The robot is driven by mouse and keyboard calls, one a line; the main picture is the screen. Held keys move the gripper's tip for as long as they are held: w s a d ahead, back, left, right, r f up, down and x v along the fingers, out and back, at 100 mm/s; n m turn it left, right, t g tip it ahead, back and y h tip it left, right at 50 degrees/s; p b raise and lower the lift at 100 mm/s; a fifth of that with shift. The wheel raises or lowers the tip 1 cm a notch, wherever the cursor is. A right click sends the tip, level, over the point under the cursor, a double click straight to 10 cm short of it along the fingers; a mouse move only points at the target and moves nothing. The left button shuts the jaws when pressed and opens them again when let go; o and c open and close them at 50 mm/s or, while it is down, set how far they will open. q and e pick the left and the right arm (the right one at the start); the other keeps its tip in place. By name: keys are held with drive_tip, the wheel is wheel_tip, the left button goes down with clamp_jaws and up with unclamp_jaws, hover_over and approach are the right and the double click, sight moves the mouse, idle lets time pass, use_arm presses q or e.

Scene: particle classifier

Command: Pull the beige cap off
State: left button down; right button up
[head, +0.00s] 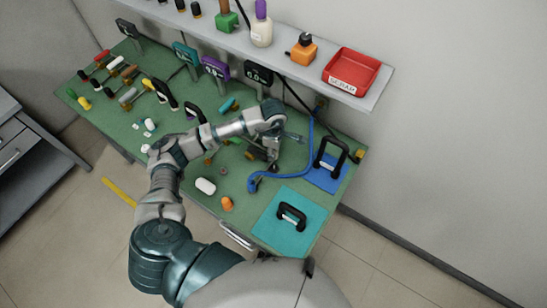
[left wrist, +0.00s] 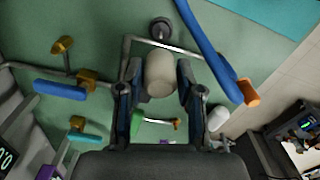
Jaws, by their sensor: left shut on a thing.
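The beige cap (left wrist: 160,74) is a rounded, pale cylinder in the middle of the left wrist view. My left gripper (left wrist: 157,82) has one dark finger on each side of it and is shut on it. Thin grey metal bars show just behind the cap, with a dark round knob (left wrist: 161,28) beyond them. In the head view my left gripper (head: 271,163) points down at the green bench top, and my own arm and hand hide the cap. What the cap sits on cannot be made out. My right gripper is not in view.
A blue hose (head: 300,174) curves over the bench right beside the gripper. A white cylinder (head: 205,186) and an orange piece (head: 227,203) lie nearer the front. Black handles stand on a blue mat (head: 323,182) and a teal mat (head: 270,229). A shelf (head: 300,78) runs behind.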

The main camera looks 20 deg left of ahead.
use_arm(q)
drive_tip(key=shift+r, duration=0.55)
drive_tip(key=shift+r+p, duration=1.2)
drive_tip(key=shift+r, duration=1.1)
drive_tip(key=shift+r, duration=0.1)
drive_tip(key=shift+r+p, duration=0.85)
drive_tip(key=shift+r, duration=0.6)
